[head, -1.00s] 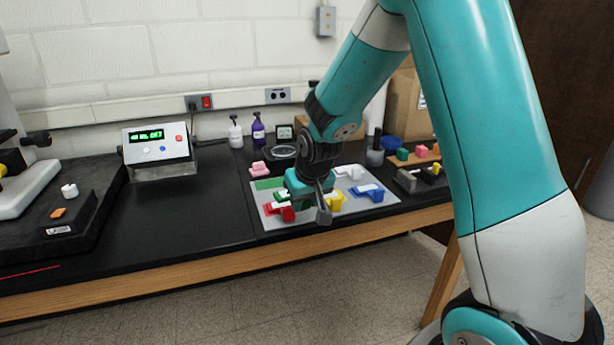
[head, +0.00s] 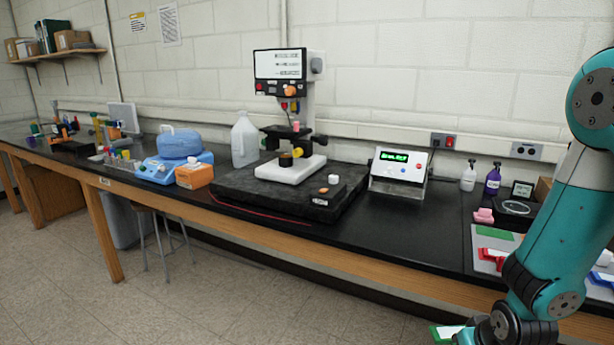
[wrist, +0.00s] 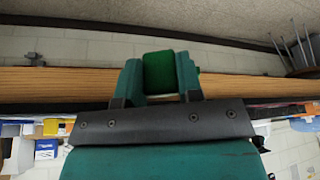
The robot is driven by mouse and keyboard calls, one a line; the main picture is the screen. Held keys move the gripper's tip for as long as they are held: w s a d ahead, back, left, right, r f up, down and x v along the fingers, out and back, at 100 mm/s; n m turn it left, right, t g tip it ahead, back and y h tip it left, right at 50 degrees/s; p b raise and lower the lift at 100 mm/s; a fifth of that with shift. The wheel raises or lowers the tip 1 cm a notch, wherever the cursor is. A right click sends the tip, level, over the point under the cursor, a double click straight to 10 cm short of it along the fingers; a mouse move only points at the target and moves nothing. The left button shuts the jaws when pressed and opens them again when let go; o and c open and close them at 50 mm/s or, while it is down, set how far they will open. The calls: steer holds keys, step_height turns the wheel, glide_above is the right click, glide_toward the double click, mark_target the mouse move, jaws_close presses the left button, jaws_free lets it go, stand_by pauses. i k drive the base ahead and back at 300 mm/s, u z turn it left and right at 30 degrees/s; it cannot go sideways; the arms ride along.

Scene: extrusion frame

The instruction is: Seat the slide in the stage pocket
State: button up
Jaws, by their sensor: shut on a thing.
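My gripper (wrist: 160,78) is shut on a green block (wrist: 166,70), the grip of the slide, in the wrist view. The slide (head: 449,332) shows at the bottom right of the head view as a green and white piece, partly cut off by the frame edge. It is held in front of the bench, low. The microscope-like instrument (head: 290,75) stands on the bench in the middle of the head view, far left of my gripper. Its stage area (head: 287,159) has dark and yellow parts above a white base; the pocket itself is too small to make out.
The instrument sits on a black slab (head: 232,190). A display box (head: 398,170) stands right of it. A grey mat (head: 482,265) with coloured pieces lies at the right. An orange box (head: 194,176) and blue device stand left.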

mark_target(282, 129)
steer(key=u, duration=2.1)
steer(key=i, duration=2.6)
steer(key=z, duration=2.35)
